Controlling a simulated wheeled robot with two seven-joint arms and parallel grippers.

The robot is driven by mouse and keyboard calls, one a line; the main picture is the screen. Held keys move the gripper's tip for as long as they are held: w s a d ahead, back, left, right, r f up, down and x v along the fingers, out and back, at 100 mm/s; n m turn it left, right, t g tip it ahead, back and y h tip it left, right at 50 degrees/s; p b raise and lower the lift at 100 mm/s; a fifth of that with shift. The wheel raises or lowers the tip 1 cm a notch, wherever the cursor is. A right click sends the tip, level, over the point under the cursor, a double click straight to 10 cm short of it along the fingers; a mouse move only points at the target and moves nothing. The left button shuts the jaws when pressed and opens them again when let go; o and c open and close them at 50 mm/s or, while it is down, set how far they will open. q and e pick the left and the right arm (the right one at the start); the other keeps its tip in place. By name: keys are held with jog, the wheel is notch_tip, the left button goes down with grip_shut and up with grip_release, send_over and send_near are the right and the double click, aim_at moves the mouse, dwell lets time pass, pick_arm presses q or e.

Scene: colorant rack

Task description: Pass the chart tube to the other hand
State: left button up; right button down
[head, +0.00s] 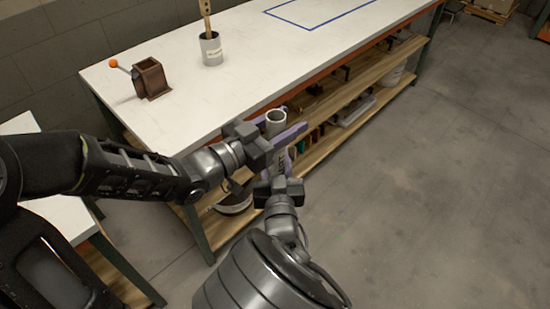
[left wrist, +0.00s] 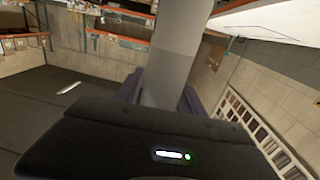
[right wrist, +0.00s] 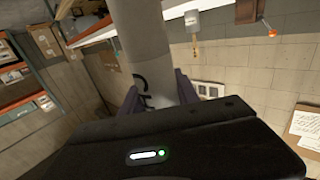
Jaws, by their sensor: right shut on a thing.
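The chart tube (head: 276,122) is a grey cylinder with an open top and dark lettering lower down, held near upright in front of the bench. My right gripper (head: 280,172) is shut on its lower part. My left gripper (head: 281,134) has its purple fingers on either side of the tube higher up; whether they press on it cannot be told. The tube rises between the fingers in the left wrist view (left wrist: 170,65) and in the right wrist view (right wrist: 145,45).
The white bench top (head: 210,105) lies behind, its front edge close to the grippers. On it stand a brown holder (head: 151,78) with an orange-tipped stick and a grey cup (head: 211,49). A wooden shelf (head: 335,110) below carries several items. Floor at right is clear.

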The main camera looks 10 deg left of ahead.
pick_arm(q)
jog(key=shift+o, duration=1.4)
notch_tip(320, 180, up, 10)
jog(key=shift+w, duration=0.1)
